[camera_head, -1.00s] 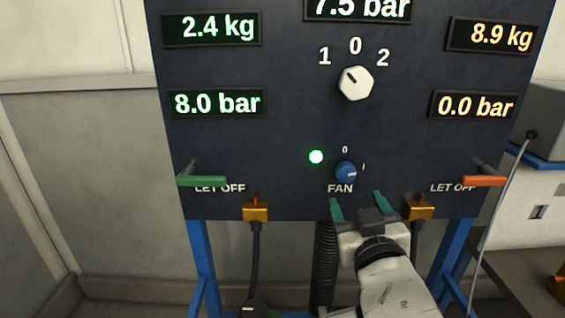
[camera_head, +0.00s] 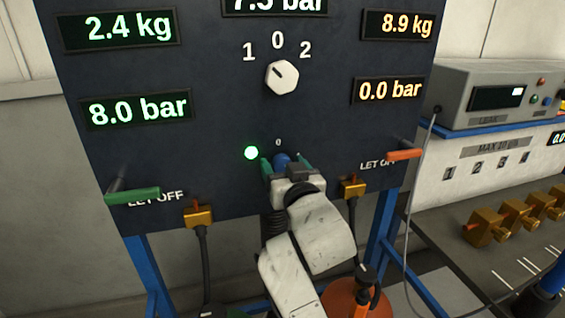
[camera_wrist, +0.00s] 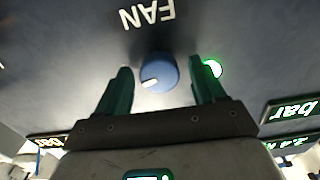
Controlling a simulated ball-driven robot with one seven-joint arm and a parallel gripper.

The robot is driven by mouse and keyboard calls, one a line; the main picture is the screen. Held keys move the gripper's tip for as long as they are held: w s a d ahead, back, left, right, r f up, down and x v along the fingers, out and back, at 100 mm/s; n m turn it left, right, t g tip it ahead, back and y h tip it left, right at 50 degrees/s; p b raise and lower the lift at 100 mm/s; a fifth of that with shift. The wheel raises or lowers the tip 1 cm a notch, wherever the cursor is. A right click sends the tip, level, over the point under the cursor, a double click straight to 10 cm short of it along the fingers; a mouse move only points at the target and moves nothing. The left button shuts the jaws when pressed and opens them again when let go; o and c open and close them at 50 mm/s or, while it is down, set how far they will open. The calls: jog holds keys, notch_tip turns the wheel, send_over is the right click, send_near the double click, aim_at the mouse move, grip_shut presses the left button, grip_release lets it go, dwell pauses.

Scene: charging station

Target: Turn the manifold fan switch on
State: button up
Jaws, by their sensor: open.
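The blue fan knob (camera_head: 282,160) sits on the dark panel, mostly hidden by my gripper in the head view. In the upside-down wrist view the knob (camera_wrist: 158,74) shows whole, under the word FAN. Its white mark points left there, which is toward the I side of the panel. The green lamp (camera_head: 251,153) beside the knob is lit. My gripper (camera_head: 283,164) is open, with its green fingers on either side of the knob. In the wrist view a gap shows between the knob and each finger, so it is not gripped.
A white selector knob (camera_head: 282,77) is above. A green lever (camera_head: 133,195) and an orange lever (camera_head: 405,154) stick out at the panel's sides. Brass connectors with hoses (camera_head: 198,215) are below. A bench with brass blocks (camera_head: 484,227) stands at right.

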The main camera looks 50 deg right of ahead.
jog(key=shift+w+d, duration=0.2)
jog(key=shift+w, duration=0.1)
jog(key=shift+c, duration=0.2)
jog(key=c, duration=1)
jog(key=shift+f+m+b, duration=0.1)
jog(key=shift+m+b, duration=0.85)
jog(key=shift+m, duration=0.45)
jog(key=shift+c, duration=0.2)
jog(key=shift+r, duration=0.2)
jog(key=o, duration=1.1)
jog(key=shift+f, duration=0.1)
